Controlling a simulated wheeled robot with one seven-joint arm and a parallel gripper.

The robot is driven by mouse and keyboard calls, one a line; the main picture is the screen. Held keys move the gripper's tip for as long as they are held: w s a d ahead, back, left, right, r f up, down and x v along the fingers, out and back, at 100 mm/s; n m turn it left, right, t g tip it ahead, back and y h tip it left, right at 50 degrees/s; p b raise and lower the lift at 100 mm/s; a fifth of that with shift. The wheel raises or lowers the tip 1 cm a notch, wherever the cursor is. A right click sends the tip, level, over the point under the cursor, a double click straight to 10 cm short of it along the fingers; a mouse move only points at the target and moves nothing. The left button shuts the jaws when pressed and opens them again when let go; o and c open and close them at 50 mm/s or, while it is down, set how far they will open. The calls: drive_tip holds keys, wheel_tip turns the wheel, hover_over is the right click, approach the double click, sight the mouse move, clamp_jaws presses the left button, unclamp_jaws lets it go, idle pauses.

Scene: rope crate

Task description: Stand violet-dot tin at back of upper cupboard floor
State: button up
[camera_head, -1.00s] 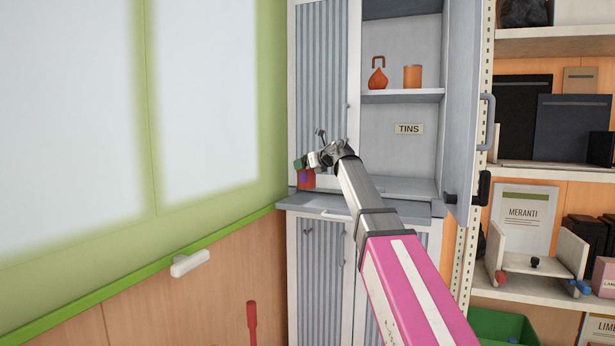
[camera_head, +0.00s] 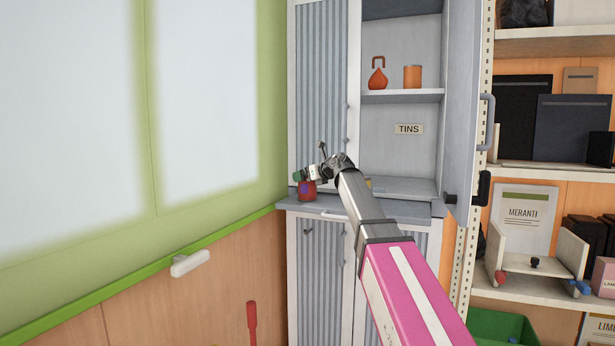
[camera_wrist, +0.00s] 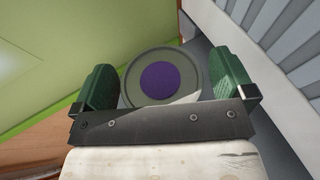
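The violet-dot tin (camera_head: 307,190) is red, with a violet mark on its side, and hangs upright at the left front of the cupboard. In the wrist view its round grey lid with a violet dot (camera_wrist: 160,83) lies between my green fingers. My gripper (camera_head: 304,177) is shut on the tin, a finger on either side. The tin is just above or on the grey ledge; I cannot tell whether it touches. The upper cupboard (camera_head: 443,120) is open on its right side, and its floor (camera_head: 410,187) is partly hidden by my arm.
The cupboard's left door (camera_head: 322,80) is shut, behind the tin; the right door (camera_head: 462,110) stands open. A shelf (camera_head: 405,96) carries an orange padlock-shaped weight (camera_head: 377,76) and an orange tin (camera_head: 412,76). A TINS label (camera_head: 408,129) marks the back wall. A small yellowish thing (camera_head: 369,183) shows beside my arm.

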idle(0.3)
drive_tip(key=v, duration=1)
drive_tip(key=shift+s+d+r, duration=0.15)
drive_tip(key=shift+s+r, duration=0.05)
drive_tip(key=shift+s, duration=0.15)
